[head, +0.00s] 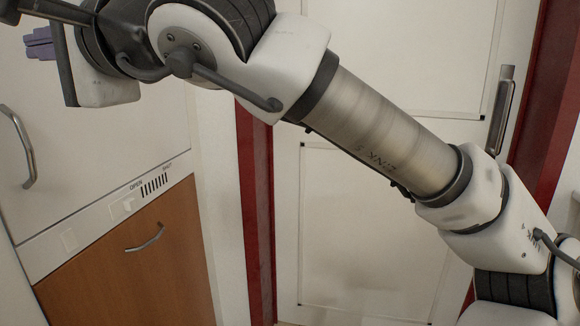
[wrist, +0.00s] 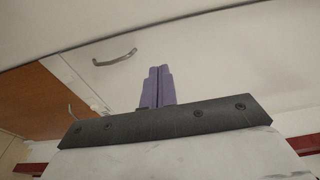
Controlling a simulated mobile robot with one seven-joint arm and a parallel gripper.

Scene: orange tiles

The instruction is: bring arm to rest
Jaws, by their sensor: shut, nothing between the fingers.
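My arm crosses the head view from the lower right to the upper left, raised in front of a cabinet and a door. My gripper (head: 40,43) shows at the upper left of the head view as small purple fingers, partly cut off from sight by the wrist parts. In the wrist view the purple fingers (wrist: 157,86) stand side by side, closed together. Nothing is held between them. The fingers appear in front of the pale cabinet front, and I cannot tell how far apart they are from it.
A white cabinet door (head: 90,120) with a curved metal handle (head: 20,147) is at the left. Below it is a wooden drawer front (head: 130,270) with a handle (head: 146,239). A white door (head: 350,235) with a red frame (head: 257,215) stands behind my arm.

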